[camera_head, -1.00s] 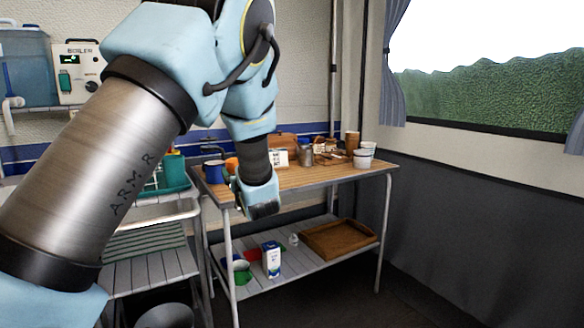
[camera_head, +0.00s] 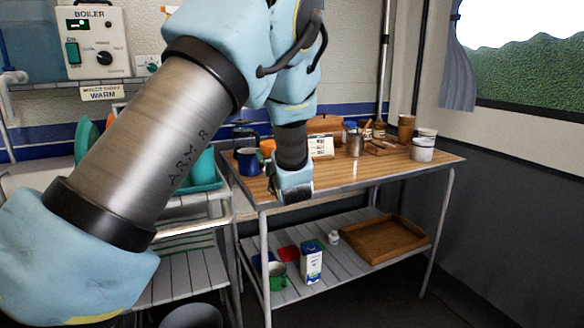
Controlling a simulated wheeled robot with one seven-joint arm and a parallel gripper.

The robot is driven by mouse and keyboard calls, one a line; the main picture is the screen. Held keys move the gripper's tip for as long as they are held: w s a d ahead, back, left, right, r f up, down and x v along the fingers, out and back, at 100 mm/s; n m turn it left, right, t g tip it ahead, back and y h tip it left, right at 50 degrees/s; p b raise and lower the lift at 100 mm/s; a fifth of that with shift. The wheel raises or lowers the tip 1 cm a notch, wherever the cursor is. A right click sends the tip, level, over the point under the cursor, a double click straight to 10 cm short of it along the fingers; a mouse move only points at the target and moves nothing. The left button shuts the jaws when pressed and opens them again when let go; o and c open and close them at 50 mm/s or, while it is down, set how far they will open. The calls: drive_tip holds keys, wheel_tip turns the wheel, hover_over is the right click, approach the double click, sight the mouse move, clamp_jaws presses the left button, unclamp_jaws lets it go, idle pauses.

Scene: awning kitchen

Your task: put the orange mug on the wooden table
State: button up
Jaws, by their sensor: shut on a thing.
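The orange mug (camera_head: 267,147) shows only as a small orange patch just left of my wrist, above the wooden table top; the rest of it is hidden behind my arm. My gripper (camera_head: 272,178) is at the table's front left edge, pointing away from the camera. It is shut on the orange mug, though its fingertips are mostly hidden and the contact is not clear. The wooden table (camera_head: 380,172) has a brown plank top on metal legs. I cannot tell if the mug touches the top.
A blue mug (camera_head: 248,161) stands on the table's left end, close to the orange mug. A white card (camera_head: 320,147), a metal pot (camera_head: 355,142) and white cups (camera_head: 423,148) stand farther right. The front middle of the top is clear. A tray (camera_head: 385,240) lies below.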

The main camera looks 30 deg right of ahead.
drive_tip(key=shift+f, duration=2.95)
drive_tip(key=shift+f, duration=0.15)
drive_tip(key=o, duration=1.3)
drive_tip(key=shift+s+r, duration=0.15)
drive_tip(key=shift+r, duration=0.05)
drive_tip(key=b+v, duration=0.1)
drive_tip(key=v, duration=1)
drive_tip(key=shift+s+a, duration=0.25)
drive_tip(key=shift+s, duration=0.1)
